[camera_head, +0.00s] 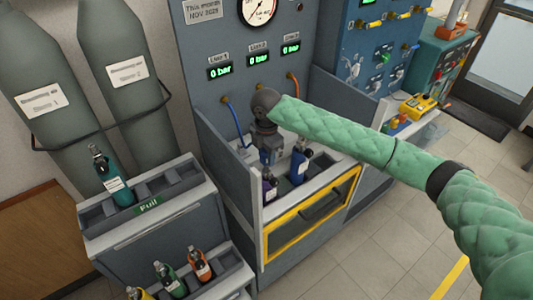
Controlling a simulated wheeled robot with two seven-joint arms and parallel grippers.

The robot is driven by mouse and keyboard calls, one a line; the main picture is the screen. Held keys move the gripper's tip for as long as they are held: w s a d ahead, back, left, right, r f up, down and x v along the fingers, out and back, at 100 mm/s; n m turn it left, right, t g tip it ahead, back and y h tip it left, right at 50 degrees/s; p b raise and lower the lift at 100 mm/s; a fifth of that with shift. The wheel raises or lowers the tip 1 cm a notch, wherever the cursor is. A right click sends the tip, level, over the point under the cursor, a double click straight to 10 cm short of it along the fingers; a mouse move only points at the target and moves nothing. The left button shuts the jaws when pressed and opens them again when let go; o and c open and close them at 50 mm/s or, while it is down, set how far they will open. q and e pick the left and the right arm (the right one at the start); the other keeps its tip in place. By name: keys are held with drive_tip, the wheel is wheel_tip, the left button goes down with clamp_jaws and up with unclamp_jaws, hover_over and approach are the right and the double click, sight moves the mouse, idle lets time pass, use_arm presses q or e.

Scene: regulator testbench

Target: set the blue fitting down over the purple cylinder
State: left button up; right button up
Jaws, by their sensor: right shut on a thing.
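The purple cylinder (268,187) stands upright at the left of the bench bay, behind the yellow-framed front. My right gripper (268,152) points down just above and behind it, at the end of my green-sleeved arm. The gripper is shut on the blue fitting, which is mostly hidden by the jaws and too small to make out. A blue hose (235,122) runs from the panel down to the gripper. I cannot tell the exact gap between the fitting and the cylinder top. My left gripper is not in view.
A blue cylinder (299,166) stands close to the right of the purple one. Grey side walls and a yellow-framed front (312,217) bound the bay. An orange hose (294,85) hangs from the panel. A rack marked Full (177,202) with a teal cylinder (113,181) stands left.

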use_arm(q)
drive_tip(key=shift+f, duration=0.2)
use_arm(e)
drive_tip(key=shift+f, duration=1.9)
idle(1.1)
drive_tip(key=o, duration=1.2)
drive_tip(key=shift+o, duration=0.2)
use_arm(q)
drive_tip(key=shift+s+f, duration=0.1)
use_arm(e)
drive_tip(key=shift+r+b, duration=0.15)
drive_tip(key=shift+b, duration=0.25)
wheel_tip(320, 180, up, 2)
drive_tip(key=shift+r+b, duration=0.1)
drive_tip(key=shift+b, duration=0.35)
wheel_tip(320, 180, up, 3)
drive_tip(key=shift+r+b, duration=0.15)
drive_tip(key=shift+b, duration=0.55)
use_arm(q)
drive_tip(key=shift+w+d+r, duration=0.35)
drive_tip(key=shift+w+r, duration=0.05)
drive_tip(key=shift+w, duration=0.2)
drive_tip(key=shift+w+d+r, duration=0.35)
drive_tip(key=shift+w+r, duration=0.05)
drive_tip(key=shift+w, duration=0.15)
use_arm(e)
drive_tip(key=shift+r, duration=1)
